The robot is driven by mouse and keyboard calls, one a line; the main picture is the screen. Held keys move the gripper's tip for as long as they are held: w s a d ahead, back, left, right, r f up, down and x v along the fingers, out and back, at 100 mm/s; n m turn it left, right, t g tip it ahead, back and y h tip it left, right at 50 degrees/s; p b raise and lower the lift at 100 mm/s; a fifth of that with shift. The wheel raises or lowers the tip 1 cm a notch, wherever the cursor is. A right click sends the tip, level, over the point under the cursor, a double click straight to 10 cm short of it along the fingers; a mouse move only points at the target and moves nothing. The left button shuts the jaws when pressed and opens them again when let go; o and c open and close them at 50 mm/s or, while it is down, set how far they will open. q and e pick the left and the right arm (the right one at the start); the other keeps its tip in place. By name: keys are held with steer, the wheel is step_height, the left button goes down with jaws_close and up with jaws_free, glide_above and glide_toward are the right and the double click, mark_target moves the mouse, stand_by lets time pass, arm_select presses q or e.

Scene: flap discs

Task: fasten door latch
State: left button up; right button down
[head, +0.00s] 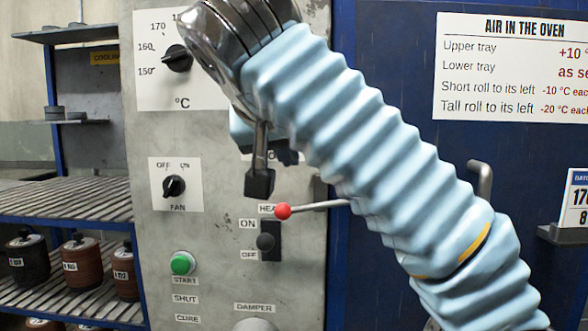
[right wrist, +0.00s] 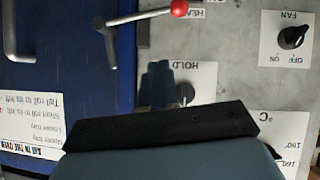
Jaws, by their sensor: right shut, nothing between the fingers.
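The door latch is a metal lever with a red ball (head: 283,211) at its end. It lies roughly level, and its rod runs right toward the blue oven door (head: 380,110), partly behind my right arm. In the right wrist view, upside down, the red ball (right wrist: 179,8) lies over the grey panel and the rod reaches a pivot on the door. My right gripper (head: 288,156) is above the ball, in front of the panel, apart from the latch. Its fingers (right wrist: 157,84) are shut and empty beside the HOLD switch. My left gripper is not in view.
The grey control panel (head: 215,235) carries a temperature dial (head: 177,58), a fan knob (head: 173,187), a green start button (head: 182,263) and a black heat switch (head: 266,242) just below the ball. A grey door handle (head: 482,180) sticks out right of my arm. Shelves with rolls stand left.

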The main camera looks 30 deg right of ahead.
mark_target(322, 203)
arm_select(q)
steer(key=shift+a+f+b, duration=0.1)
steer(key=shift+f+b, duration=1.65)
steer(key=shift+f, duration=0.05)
arm_select(e)
steer(key=shift+w+d+f, duration=0.95)
steer(key=shift+w+f, duration=0.05)
steer(key=shift+f, duration=0.45)
steer(key=shift+w+d+f, duration=0.9)
steer(key=shift+w+f, duration=0.05)
steer(key=shift+f, duration=0.45)
steer(key=shift+w+d+f, duration=0.95)
steer(key=shift+w+f, duration=0.05)
steer(key=shift+f, duration=0.45)
